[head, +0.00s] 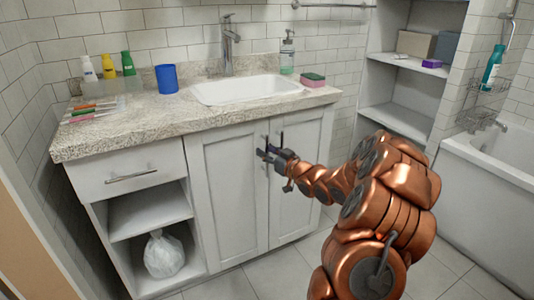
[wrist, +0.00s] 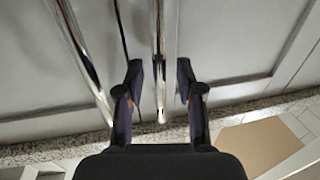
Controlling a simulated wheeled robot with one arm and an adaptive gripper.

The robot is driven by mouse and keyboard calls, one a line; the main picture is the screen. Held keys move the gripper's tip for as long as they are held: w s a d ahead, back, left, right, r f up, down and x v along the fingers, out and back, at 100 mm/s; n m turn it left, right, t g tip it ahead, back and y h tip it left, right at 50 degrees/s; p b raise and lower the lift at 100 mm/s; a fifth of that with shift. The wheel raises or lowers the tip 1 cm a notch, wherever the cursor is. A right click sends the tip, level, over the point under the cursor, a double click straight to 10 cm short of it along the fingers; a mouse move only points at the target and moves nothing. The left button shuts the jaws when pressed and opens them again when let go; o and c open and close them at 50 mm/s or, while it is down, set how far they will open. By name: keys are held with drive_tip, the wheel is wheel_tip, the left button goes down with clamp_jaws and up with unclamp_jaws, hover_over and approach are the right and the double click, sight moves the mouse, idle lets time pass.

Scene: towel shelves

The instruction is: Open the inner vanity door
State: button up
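The vanity has two white doors side by side under the sink, a left door (head: 225,190) and a right door (head: 297,178). Both look shut. Each has a vertical metal bar handle near the seam between them. My gripper (head: 266,156) is at the left door's handle, near the upper part of the doors. The wrist view looks inverted, with the counter edge at the bottom. There my gripper (wrist: 160,88) is open, with one finger on each side of a bar handle (wrist: 159,45); gaps show on both sides. The other handle (wrist: 82,55) is outside the fingers.
A speckled counter (head: 150,125) with a sink (head: 245,90) is above the doors. A drawer (head: 128,172) and open shelves with a white bag (head: 163,254) are at left. A bathtub (head: 485,195) and wall shelves (head: 395,117) are at right. Tiled floor (head: 222,287) is clear before the doors.

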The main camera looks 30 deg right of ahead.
drive_tip(key=shift+c, duration=0.3)
clamp_jaws()
idle(0.6)
